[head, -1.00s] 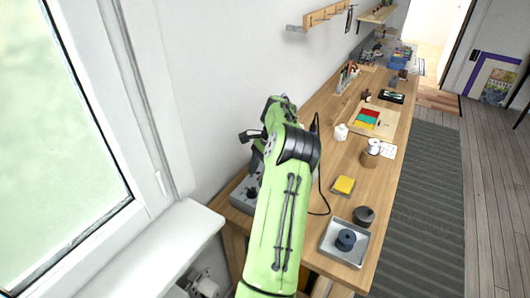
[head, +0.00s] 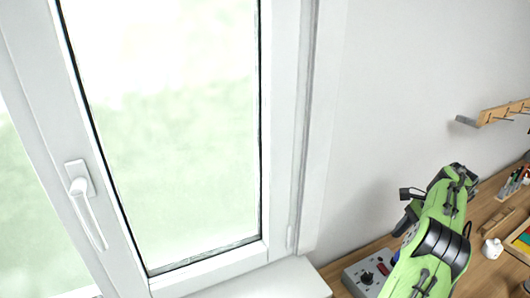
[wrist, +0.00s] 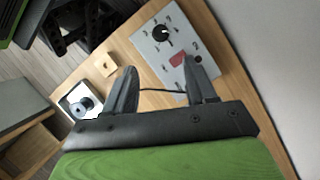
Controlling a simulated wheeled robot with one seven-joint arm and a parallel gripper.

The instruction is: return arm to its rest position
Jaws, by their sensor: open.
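My green arm reaches over the wooden workbench at the lower right of the head view. My gripper (wrist: 160,88) shows in the wrist view with its two dark fingers spread apart and nothing between them but a view of the bench and a dark cable. In the head view the gripper's fingers are hard to make out at the far end of the arm. A grey control box (wrist: 175,45) with a black knob and a red switch lies on the bench beyond the fingers; it also shows in the head view (head: 366,275), left of the arm.
A window with a white handle (head: 86,205) fills the left of the head view, above a white sill (head: 265,283). A wooden peg rail (head: 505,112) is on the wall. A white tray (wrist: 68,104) with a dark spool and a yellowish block (wrist: 104,65) sit on the bench.

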